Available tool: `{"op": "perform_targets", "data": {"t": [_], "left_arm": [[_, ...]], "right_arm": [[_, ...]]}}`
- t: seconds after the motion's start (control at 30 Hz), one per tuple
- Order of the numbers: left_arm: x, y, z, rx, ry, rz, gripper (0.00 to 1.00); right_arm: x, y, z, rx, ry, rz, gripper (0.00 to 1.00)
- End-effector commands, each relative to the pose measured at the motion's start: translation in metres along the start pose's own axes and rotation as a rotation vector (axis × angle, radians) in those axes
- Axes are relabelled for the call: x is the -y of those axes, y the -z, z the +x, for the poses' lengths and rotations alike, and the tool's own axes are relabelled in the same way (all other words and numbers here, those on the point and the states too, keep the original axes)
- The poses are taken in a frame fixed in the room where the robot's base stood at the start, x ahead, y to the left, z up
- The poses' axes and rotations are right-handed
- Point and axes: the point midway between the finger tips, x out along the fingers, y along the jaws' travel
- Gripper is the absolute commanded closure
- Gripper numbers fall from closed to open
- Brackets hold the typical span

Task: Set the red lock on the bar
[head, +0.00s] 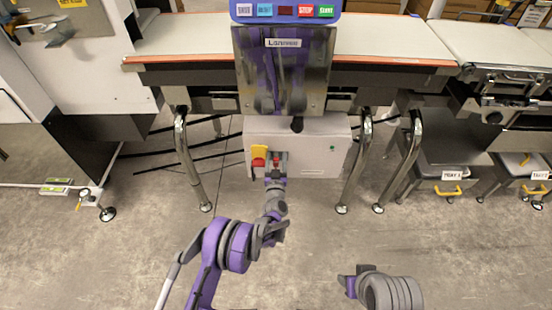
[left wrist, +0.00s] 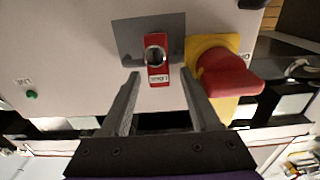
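The red lock (left wrist: 158,72) shows in the left wrist view against a dark grey plate (left wrist: 129,40) on the cabinet face. It has a silver ring and a small white label. My left gripper (left wrist: 160,78) is open, with its fingers either side of the lock's near end and visible gaps to it. In the head view the lock (head: 277,160) is small, just beyond my left gripper (head: 276,172). I cannot make out the bar or whether the lock is attached to it.
A red rotary handle (left wrist: 228,75) on a yellow plate (left wrist: 212,45) sits close beside the lock. The light grey cabinet (head: 318,150) stands under the conveyor (head: 190,35), between curved metal legs (head: 188,165). Two labelled trays (head: 448,176) are at the right. The floor in front is clear.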

Motion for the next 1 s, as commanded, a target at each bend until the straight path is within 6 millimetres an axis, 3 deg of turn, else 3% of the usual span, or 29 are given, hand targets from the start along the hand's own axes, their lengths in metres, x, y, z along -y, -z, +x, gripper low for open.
{"op": "perform_targets", "data": {"t": [0.33, 0.7, 1.0], "left_arm": [[0.000, 0.000, -0.010, 0.000, -0.001, -0.001, 0.37], [-0.001, 0.001, -0.080, 0.000, -0.001, 0.000, 0.37], [0.000, 0.000, -0.108, 0.000, 0.000, 0.000, 0.37]], "right_arm": [[0.000, 0.000, -0.002, 0.000, 0.000, 0.000, 0.50], [0.000, 0.003, -0.014, -0.003, 0.000, 0.000, 0.50], [0.000, 0.004, -0.016, -0.004, 0.000, 0.000, 0.50]]}}
